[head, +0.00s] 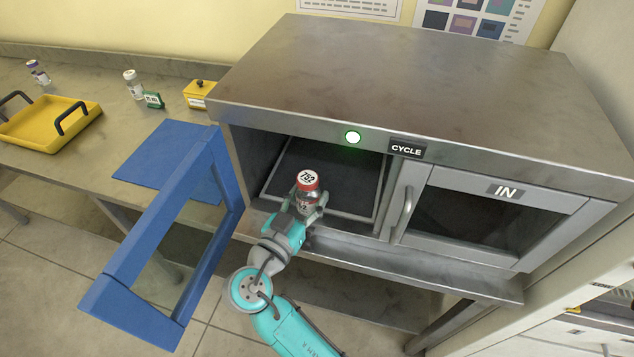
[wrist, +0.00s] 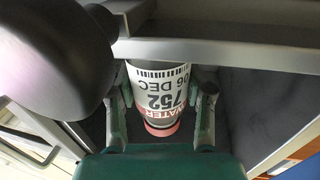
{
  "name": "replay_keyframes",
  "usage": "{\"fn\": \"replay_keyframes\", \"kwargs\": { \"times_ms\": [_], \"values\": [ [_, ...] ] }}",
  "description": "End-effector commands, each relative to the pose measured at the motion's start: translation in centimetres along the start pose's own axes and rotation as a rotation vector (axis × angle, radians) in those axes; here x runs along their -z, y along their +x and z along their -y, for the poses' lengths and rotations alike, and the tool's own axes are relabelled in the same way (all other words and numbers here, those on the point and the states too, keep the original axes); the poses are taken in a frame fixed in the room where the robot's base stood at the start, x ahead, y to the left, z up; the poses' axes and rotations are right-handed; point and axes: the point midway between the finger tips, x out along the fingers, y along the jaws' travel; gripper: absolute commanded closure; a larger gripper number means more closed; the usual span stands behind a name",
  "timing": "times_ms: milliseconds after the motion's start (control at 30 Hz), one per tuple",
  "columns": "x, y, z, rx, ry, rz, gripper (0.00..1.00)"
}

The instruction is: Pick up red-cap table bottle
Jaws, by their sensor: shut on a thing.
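The chamber's blue-framed door (head: 170,235) hangs open at left. A dark tray (head: 335,212) lies inside the chamber. The IN door (head: 500,215) is shut. The counter holds a yellow tray (head: 50,143), two bottles (head: 133,85) (head: 38,72), a yellow box (head: 199,95) and a blue mat (head: 165,155).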

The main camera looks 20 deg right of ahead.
Motion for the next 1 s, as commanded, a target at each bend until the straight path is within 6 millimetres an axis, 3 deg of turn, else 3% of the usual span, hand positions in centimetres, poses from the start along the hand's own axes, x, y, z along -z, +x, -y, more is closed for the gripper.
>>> {"fn": "replay_keyframes", "kwargs": {
  "times_ms": [600, 1000],
  "values": [
    [0.0, -9.2, 0.1, 0.003, 0.001, -0.001, 0.92],
    [0.0, -11.4, 0.0, 0.0, 0.0, -0.001, 0.92]
  ]
}}
